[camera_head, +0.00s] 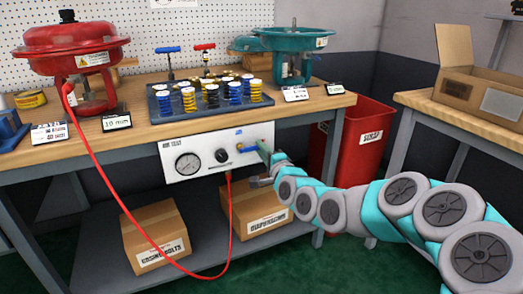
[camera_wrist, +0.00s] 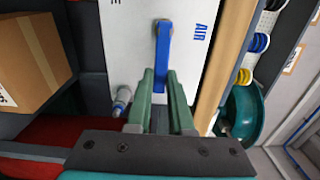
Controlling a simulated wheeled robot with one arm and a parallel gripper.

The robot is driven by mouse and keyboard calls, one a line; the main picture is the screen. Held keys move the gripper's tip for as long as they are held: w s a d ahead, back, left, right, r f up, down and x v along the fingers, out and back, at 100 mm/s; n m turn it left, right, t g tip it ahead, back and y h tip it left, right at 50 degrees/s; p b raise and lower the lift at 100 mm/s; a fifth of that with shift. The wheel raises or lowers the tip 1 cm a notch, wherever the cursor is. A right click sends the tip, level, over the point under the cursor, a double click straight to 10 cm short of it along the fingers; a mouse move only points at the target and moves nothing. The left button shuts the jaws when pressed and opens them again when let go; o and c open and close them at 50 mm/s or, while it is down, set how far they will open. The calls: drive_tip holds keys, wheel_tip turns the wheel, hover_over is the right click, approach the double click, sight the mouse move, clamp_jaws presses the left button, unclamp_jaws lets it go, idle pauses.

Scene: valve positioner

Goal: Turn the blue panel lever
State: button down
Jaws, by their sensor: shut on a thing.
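The blue panel lever (camera_head: 249,149) is on the right part of the white panel (camera_head: 203,160) under the bench top. It lies roughly level in the head view, pointing right. In the wrist view the lever (camera_wrist: 162,50) runs down from its pivot, beside the "AIR" marking, to between my green fingers. My gripper (camera_head: 264,148) reaches the lever from the right and is shut on its free end. The gripper also shows in the wrist view (camera_wrist: 162,80).
The panel carries a round gauge (camera_head: 188,164) and a black knob (camera_head: 221,155). A red hose (camera_head: 160,250) hangs in front of the bench. Cardboard boxes (camera_head: 157,236) sit on the lower shelf. A red scrap bin (camera_head: 361,143) stands behind my arm.

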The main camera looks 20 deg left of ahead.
drive_tip(key=c, duration=0.8)
unclamp_jaws()
drive_tip(key=b+v, duration=0.1)
drive_tip(key=v, duration=0.6)
drive_tip(key=shift+s+d, duration=0.25)
drive_tip(key=shift+s, duration=0.05)
drive_tip(key=shift+f, duration=0.1)
